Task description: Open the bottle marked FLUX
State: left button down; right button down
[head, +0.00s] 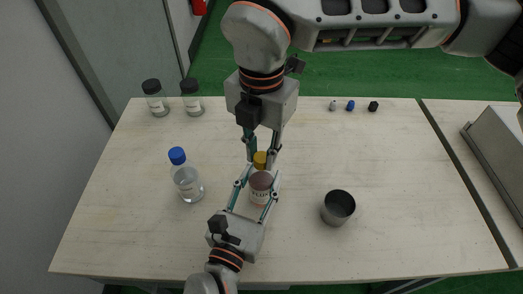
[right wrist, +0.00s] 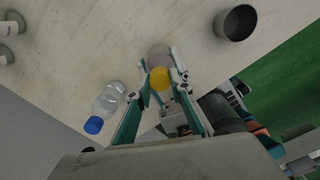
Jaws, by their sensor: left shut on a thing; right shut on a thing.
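A bottle with a pinkish body (head: 260,183) and a yellow cap (head: 260,158) stands upright near the table's middle; its label is too small to read. My left gripper (head: 258,190) comes from the near side and is shut on the bottle's body. My right gripper (head: 261,152) comes down from above and is shut at the yellow cap. In the right wrist view the yellow cap (right wrist: 160,78) sits between the right fingertips, with the body mostly hidden behind it. The cap is on the bottle's top; whether it is loosened I cannot tell.
A clear bottle with a blue cap (head: 187,178) stands to the left. Two black-capped jars (head: 155,103) (head: 192,103) stand at the back left. A metal cup (head: 338,207) stands to the right. Small blue and dark items (head: 351,105) lie at the back edge.

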jog(key=n, duration=0.5)
jog(key=shift+n, duration=0.4)
jog(key=n, duration=0.3)
jog(key=shift+n, duration=0.3)
jog(key=n, duration=0.3)
jog(key=shift+n, duration=0.4)
jog(key=n, duration=1.2)
jog(key=shift+r, duration=0.1)
jog(key=n, duration=0.7)
jog(key=shift+n, duration=0.4)
jog(key=n, duration=0.8)
jog(key=shift+n, duration=0.4)
